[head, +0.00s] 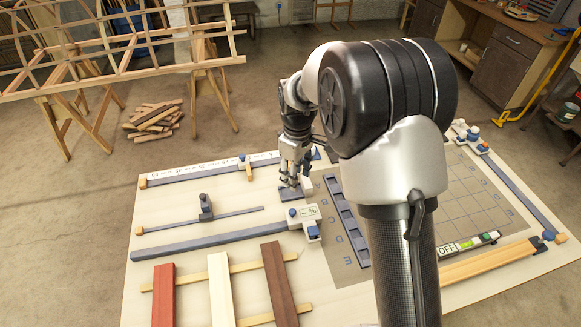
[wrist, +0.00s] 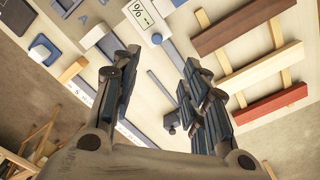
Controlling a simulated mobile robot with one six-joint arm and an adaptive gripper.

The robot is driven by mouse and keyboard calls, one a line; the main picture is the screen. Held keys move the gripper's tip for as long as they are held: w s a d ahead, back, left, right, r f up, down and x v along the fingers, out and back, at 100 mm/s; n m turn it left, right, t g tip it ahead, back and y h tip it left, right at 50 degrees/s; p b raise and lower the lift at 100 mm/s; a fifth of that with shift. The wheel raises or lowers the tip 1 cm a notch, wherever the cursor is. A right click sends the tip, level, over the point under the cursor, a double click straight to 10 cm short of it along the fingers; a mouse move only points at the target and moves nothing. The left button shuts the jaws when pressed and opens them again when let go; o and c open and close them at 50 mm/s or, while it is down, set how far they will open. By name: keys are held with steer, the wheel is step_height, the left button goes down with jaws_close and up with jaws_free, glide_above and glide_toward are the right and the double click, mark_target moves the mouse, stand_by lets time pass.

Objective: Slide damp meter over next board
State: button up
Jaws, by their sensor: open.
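The damp meter, a pale box with a % display and blue knobs (head: 305,214), sits at the right end of a long grey-blue rail (head: 205,240). It is just beyond and right of the dark brown board (head: 279,284). A cream board (head: 221,288) and a red board (head: 163,296) lie further left. In the wrist view the meter's display (wrist: 138,14) is at the top, partly cut off. My gripper (head: 291,180) is open and empty, on the far side of the meter and apart from it. Its spread fingers (wrist: 160,63) show in the wrist view.
A thin rail with a dark slider (head: 206,208) lies left of my gripper. A dark slotted rack (head: 346,220) and a grey grid area (head: 465,205) are to the right. My arm hides part of the table.

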mark_target(292, 211)
steer(key=shift+n, duration=0.3)
steer(key=f, duration=0.6)
steer(key=w+f, duration=0.1)
steer(key=f, duration=0.5)
steer(key=f+b, duration=0.1)
steer(key=f, duration=0.6)
steer(key=shift+w+a, duration=0.25)
steer(key=shift+a, duration=0.15)
steer(key=shift+c, duration=0.5)
jaws_close()
